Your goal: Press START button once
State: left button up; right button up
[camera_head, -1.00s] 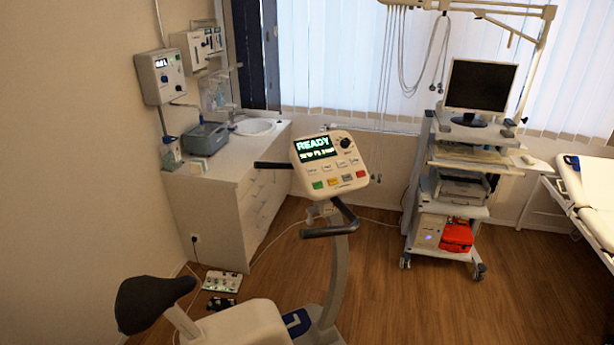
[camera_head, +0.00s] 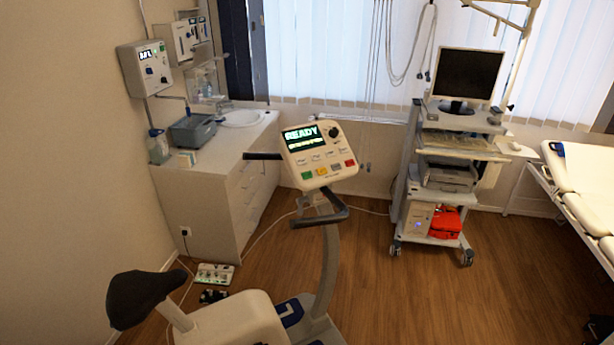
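The exercise bike's console (camera_head: 318,156) stands in the middle of the view on a grey post. Its screen (camera_head: 302,135) reads READY, with a smaller line under it that is hard to read. A black knob sits to the right of the screen. The button labels are too small to read, so I cannot tell which says START. Neither of my grippers is clearly in view.
The bike's black handlebar (camera_head: 322,216) and saddle (camera_head: 142,297) stand in front. A white cabinet (camera_head: 206,205) is on the left, a wheeled equipment cart (camera_head: 408,190) on the right, and an examination bed (camera_head: 578,185) at the far right. Wooden floor is open between bike and cart.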

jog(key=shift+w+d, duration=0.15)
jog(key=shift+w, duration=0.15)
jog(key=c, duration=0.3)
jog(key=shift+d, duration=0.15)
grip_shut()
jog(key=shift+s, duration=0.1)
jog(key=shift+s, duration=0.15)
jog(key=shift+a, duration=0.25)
